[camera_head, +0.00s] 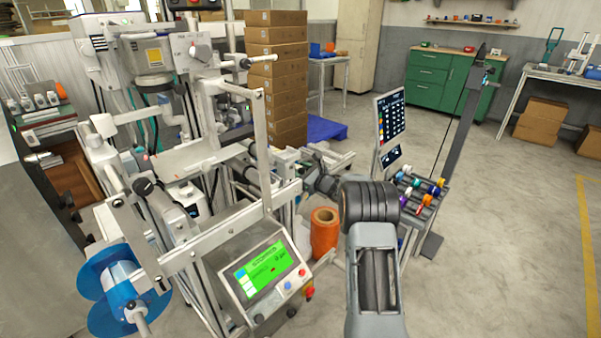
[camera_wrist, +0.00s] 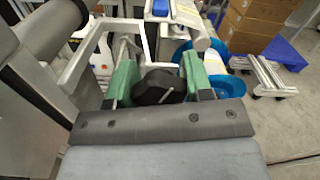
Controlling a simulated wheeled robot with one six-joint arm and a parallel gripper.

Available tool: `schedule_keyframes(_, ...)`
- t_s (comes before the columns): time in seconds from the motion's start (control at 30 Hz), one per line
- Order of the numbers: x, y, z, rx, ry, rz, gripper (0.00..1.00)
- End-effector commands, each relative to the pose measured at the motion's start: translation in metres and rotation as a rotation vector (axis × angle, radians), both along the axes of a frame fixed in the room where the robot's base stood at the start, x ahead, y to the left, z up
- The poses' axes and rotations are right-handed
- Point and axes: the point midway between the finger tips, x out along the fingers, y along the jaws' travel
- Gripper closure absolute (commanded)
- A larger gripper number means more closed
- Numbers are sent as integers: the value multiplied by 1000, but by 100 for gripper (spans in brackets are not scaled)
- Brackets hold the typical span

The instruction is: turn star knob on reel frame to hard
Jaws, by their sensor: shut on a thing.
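The black star knob (camera_wrist: 158,88) sits between the two green fingers of my gripper (camera_wrist: 158,78) in the wrist view. My gripper is shut on it, and a thin light pointer or rod crosses its face. The pale reel frame (camera_wrist: 75,75) rises behind and to the left of the knob. In the head view my arm reaches left to the metal reel frame (camera_head: 262,150), and the knob and fingertips are too hidden there to make out. I cannot read any soft or hard marking by the knob.
A green-screened control panel (camera_head: 263,271) stands left of my arm. An orange roll (camera_head: 324,232) is close below the wrist.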

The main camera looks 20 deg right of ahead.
Motion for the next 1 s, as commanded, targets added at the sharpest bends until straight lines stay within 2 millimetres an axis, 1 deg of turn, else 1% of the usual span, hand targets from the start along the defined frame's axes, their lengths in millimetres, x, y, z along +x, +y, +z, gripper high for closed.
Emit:
schedule_keyframes(0.07, 0, 0, -1, 6, 3, 0, 77)
schedule_keyframes(0.17, 0, 0, -5, 60, 27, 0, 77)
schedule_keyframes(0.4, 0, 0, -3, 282, 127, 0, 77)
schedule_keyframes(0.5, 0, 0, -2, 341, 154, 0, 77)
schedule_keyframes(0.63, 0, 0, -1, 374, 171, 0, 77)
schedule_keyframes(0.87, 0, 0, 0, 374, 171, 0, 77)
schedule_keyframes(0.9, 0, 0, 0, 374, 171, 0, 52)
schedule_keyframes(1.0, 0, 0, 0, 374, 171, 0, 43)
